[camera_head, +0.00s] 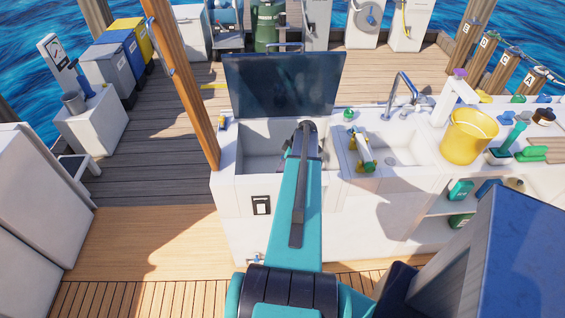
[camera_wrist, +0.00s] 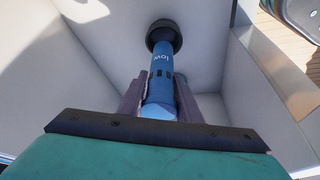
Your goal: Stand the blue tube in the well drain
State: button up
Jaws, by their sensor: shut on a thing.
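The blue tube (camera_wrist: 161,64) stands out between my jaws in the wrist view, with lettering on its side. My gripper (camera_wrist: 165,84) is shut on it, one finger on each side. A round black piece (camera_wrist: 164,37) is at the tube's far end, against the pale well floor. I cannot tell whether it belongs to the tube or is the drain. The well (camera_head: 254,139) is the open white box in the counter in the head view, and my arm reaches down into it. My arm hides the gripper and tube there.
A dark hatch lid (camera_head: 284,84) stands raised behind the well. To the right are a sink tap (camera_head: 402,88), a yellow bucket (camera_head: 468,136) and a yellow-and-green item (camera_head: 362,150) on the sink's edge. A wooden post (camera_head: 182,85) rises just left of the well.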

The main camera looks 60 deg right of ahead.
jog(key=shift+f, duration=1.5)
jog(key=shift+s+b, duration=0.1)
jog(key=shift+b, duration=0.95)
dwell(0.6)
jog(key=shift+f+b, duration=0.5)
jog(key=shift+f, duration=0.05)
dwell(0.5)
jog(key=o, duration=0.9)
jog(key=shift+o, duration=0.2)
jog(key=p+v, duration=0.2)
jog(key=v, duration=0.9)
dwell(0.5)
dwell(0.8)
